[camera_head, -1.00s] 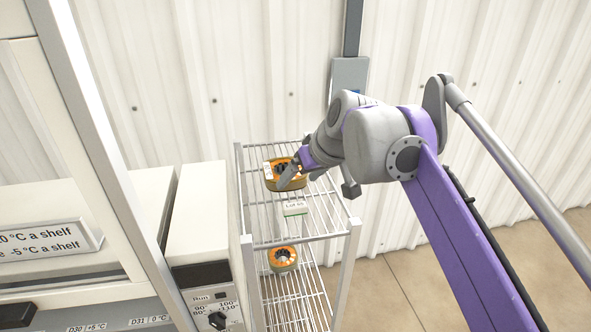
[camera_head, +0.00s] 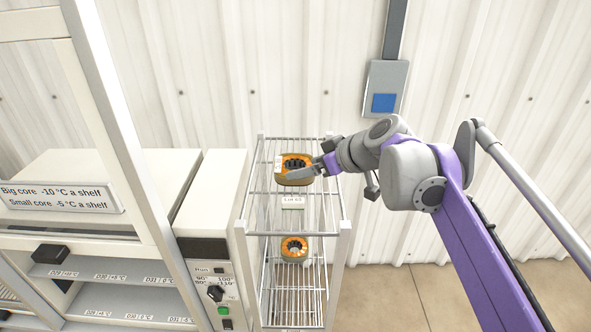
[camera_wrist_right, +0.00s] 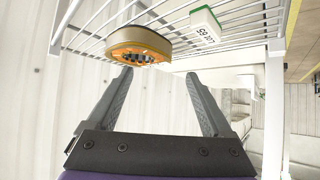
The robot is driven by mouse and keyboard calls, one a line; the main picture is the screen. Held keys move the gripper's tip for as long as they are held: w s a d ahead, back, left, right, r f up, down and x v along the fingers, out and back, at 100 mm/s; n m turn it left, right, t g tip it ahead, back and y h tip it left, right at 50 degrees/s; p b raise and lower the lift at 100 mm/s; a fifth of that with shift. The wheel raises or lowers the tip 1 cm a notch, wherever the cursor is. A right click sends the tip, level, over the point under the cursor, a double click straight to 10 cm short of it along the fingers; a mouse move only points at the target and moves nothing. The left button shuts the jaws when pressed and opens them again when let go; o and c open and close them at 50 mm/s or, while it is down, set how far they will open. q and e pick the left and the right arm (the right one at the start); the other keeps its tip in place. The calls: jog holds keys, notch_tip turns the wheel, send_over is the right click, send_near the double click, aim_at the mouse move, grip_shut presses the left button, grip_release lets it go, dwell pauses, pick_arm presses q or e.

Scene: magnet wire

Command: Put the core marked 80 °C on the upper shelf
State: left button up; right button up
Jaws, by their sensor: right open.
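A larger orange-brown ring core (camera_head: 294,180) with a dark toothed centre sits on the upper shelf of a wire rack (camera_head: 346,226). A smaller orange core (camera_head: 294,245) sits on the shelf below. I cannot read an 80 °C mark on either core. My right gripper (camera_head: 318,170) is at the right side of the upper core. In the right wrist view, its fingers (camera_wrist_right: 159,77) are spread and empty. The upper core (camera_wrist_right: 137,48) shows beyond and above the left fingertip there, not between the fingers. My left gripper is out of view.
A white "Lot 65" tag (camera_head: 292,203) is on the upper shelf. A cabinet with a knob and a green button (camera_head: 225,311) stands left of the rack. A sign (camera_head: 60,196) gives °C-a-shelf values for big and small cores. A corrugated wall is behind.

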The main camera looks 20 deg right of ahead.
aim_at(283, 171)
jog(key=x, duration=0.3)
jog(key=shift+w+a+f, duration=0.1)
jog(key=shift+w+f, duration=0.05)
jog(key=shift+w, duration=0.1)
jog(key=x, duration=0.4)
jog(key=shift+w+a, duration=0.3)
jog(key=shift+w, duration=0.1)
jog(key=shift+s, duration=0.1)
jog(key=shift+c, duration=0.6)
grip_shut()
